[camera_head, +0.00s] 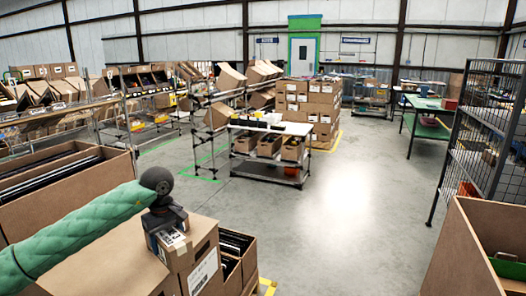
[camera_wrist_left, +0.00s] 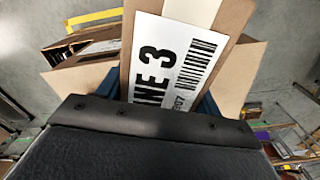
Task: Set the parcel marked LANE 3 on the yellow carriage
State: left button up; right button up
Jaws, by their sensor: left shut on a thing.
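My left gripper (camera_head: 165,215) is shut on a parcel (camera_head: 176,242) with a white label, held over or against the open cartons at the front. In the left wrist view the parcel (camera_wrist_left: 168,62) fills the middle between the blue fingers; its label reads "NE 3" beside a barcode, the start hidden by the gripper. A yellow bar (camera_wrist_left: 94,17) shows at the wrist view's upper left, and a small yellow edge (camera_head: 268,288) at the head view's bottom; I cannot tell whether either is the yellow carriage. My right gripper is out of view.
A brown carton (camera_head: 203,270) with a white label stands just below the gripper. A large carton of dark flat items (camera_head: 65,178) is at left, another open carton (camera_head: 475,250) at right. A workbench cart (camera_head: 270,172) stands ahead. The grey floor (camera_head: 335,225) between is clear.

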pick_arm(q)
jog(key=s+d+f+m, duration=0.3)
jog(key=s+f+m, duration=0.1)
jog(key=s+f, duration=0.2)
jog(key=s+d+f+m, duration=0.4)
jog(key=s+f, duration=0.3)
jog(key=f, duration=0.2)
jog(key=shift+d+m, duration=0.25)
jog(key=shift+m, duration=0.35)
